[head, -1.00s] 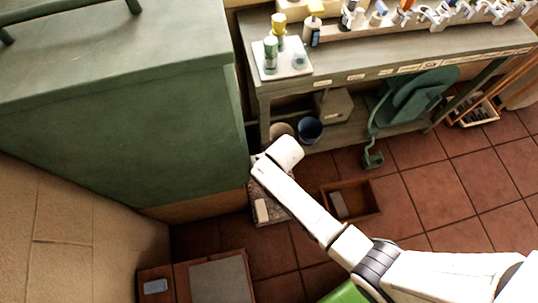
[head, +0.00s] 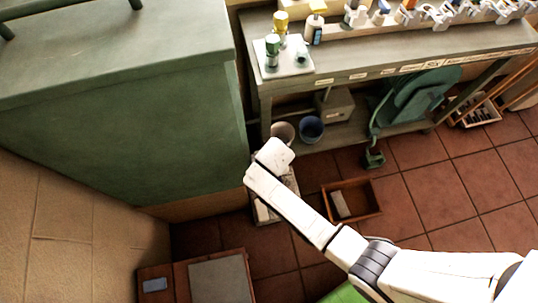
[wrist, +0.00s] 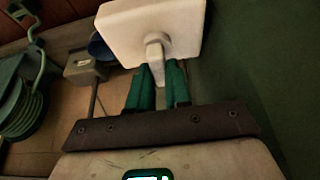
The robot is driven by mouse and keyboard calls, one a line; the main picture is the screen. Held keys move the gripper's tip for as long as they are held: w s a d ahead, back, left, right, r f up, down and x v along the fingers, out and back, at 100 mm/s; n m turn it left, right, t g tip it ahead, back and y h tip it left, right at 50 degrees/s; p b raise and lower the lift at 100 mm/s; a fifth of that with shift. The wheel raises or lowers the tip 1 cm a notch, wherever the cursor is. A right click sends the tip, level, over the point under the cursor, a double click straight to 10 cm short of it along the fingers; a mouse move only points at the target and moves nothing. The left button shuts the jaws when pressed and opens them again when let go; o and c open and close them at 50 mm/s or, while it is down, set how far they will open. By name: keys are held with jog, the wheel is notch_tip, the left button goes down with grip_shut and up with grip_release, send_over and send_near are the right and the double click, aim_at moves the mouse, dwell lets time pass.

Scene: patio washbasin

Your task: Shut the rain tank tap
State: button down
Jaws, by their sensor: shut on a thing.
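The green cabinet-like body (head: 195,135), possibly the rain tank, stands at the left in the head view. A dark green surface also fills the right of the wrist view (wrist: 265,60). My gripper (wrist: 158,72) has green fingers, shut on the short pale stem (wrist: 155,48) of a cream square block (wrist: 185,22). The block lies just beyond the fingertips, beside the dark green surface. I cannot tell whether this piece is the tap or a loose thing. No tap can be clearly made out. In the head view my fingers are hidden behind my white wrist.
A grey bench (head: 350,75) with bottles and tools stands right of the green body. Below it are a blue bucket (head: 311,128), a box (head: 336,104) and a green hose reel (head: 405,100). A brown tray (head: 372,205) lies on the tiles.

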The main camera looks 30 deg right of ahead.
jog(key=c, duration=1.1)
grip_release()
jog(key=shift+o, duration=0.2)
jog(key=p+v, duration=0.1)
jog(key=v, duration=0.9)
jog(key=shift+r, duration=0.4)
jog(key=shift+s, duration=0.1)
